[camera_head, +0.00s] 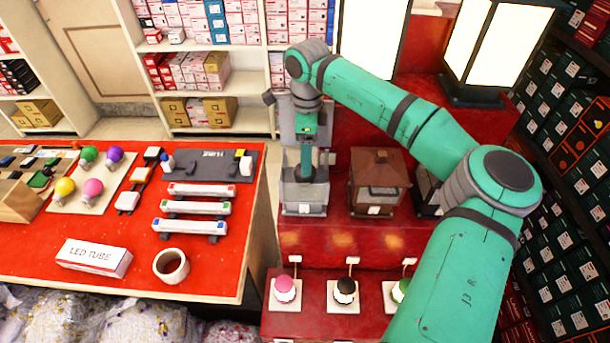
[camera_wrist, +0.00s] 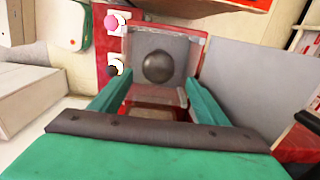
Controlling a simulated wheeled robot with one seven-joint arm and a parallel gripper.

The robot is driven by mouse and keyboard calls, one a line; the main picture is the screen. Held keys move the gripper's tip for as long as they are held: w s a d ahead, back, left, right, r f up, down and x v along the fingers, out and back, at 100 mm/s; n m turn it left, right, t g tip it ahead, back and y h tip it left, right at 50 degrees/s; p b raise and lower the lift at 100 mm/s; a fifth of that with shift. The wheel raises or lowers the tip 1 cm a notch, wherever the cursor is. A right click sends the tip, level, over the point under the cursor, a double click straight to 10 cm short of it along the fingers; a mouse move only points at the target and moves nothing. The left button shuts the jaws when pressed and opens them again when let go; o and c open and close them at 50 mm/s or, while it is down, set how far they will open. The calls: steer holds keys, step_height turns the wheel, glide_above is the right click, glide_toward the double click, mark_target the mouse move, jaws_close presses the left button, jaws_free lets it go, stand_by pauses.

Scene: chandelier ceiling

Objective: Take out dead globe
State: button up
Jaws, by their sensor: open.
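The dead globe (camera_wrist: 157,66), a dull dark grey ball, sits inside an open-topped lantern in the wrist view. The lantern (camera_head: 304,207) has pale see-through walls and stands on the red step in the head view. My gripper (camera_wrist: 161,82) is open, its two green fingers on either side of the globe, apparently with gaps. In the head view my gripper (camera_head: 306,163) points down into the lantern.
A brown roofed lantern (camera_head: 378,180) stands close on the right. Lower in front are small stands with a pink globe (camera_head: 284,284) and a black one (camera_head: 345,287). The red table (camera_head: 120,225) at left holds coloured bulbs, an LED tube box (camera_head: 94,257) and a cup (camera_head: 171,266).

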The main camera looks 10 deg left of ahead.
steer(key=f, duration=0.4)
steer(key=shift+s+a+f, duration=0.2)
steer(key=shift+s+f, duration=0.05)
steer(key=shift+f, duration=0.15)
steer(key=c, duration=1.1)
steer(key=shift+c, duration=0.2)
steer(key=shift+r, duration=0.15)
